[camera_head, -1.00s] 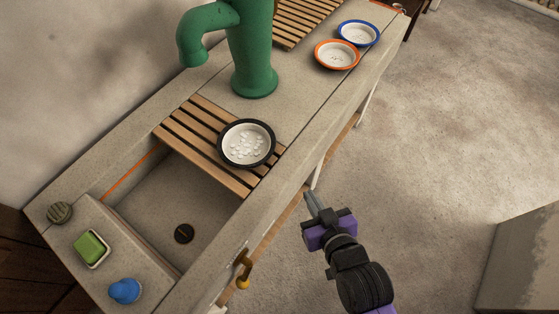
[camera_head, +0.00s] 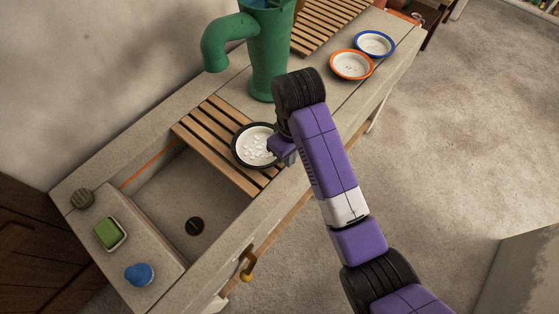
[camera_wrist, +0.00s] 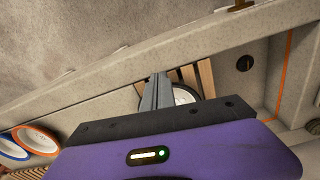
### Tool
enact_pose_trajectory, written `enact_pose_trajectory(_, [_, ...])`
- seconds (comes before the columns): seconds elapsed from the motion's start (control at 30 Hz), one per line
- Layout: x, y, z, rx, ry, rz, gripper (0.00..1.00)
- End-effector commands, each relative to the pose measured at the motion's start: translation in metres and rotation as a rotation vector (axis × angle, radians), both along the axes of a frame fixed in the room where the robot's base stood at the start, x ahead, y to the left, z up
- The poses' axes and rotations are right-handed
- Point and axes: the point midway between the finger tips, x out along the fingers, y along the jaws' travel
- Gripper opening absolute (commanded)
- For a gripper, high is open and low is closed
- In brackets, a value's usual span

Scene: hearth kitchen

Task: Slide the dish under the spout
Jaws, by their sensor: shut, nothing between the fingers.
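The dish (camera_head: 249,146) is a white bowl with a black rim and several white pieces in it. It rests on the wooden slats (camera_head: 203,147) across the sink; its right side is hidden by my arm. The green pump's spout (camera_head: 214,52) hangs over the counter behind and left of the dish. My gripper (camera_head: 288,158) is shut and empty at the dish's right edge, near the counter's front. In the wrist view the shut fingers (camera_wrist: 158,92) overlap the dish (camera_wrist: 184,96); I cannot tell whether they touch.
An orange-rimmed dish (camera_head: 351,65) and a blue-rimmed dish (camera_head: 375,43) stand on the counter at the back right. The open basin (camera_head: 180,195) has a drain. A green sponge (camera_head: 109,233) and a blue knob-shaped thing (camera_head: 139,274) sit at the front left.

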Motion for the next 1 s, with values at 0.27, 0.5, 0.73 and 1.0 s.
enact_pose_trajectory(0.27, [-0.001, -0.001, -0.003, -0.023, 0.032, 0.013, 0.0])
enact_pose_trajectory(0.5, [-0.002, -0.002, -0.032, -0.024, 0.035, 0.011, 0.0])
enact_pose_trajectory(0.73, [-0.002, -0.002, -0.077, -0.023, 0.035, 0.012, 0.0])
enact_pose_trajectory(1.0, [0.017, 0.017, -0.09, -0.022, 0.029, 0.012, 0.0])
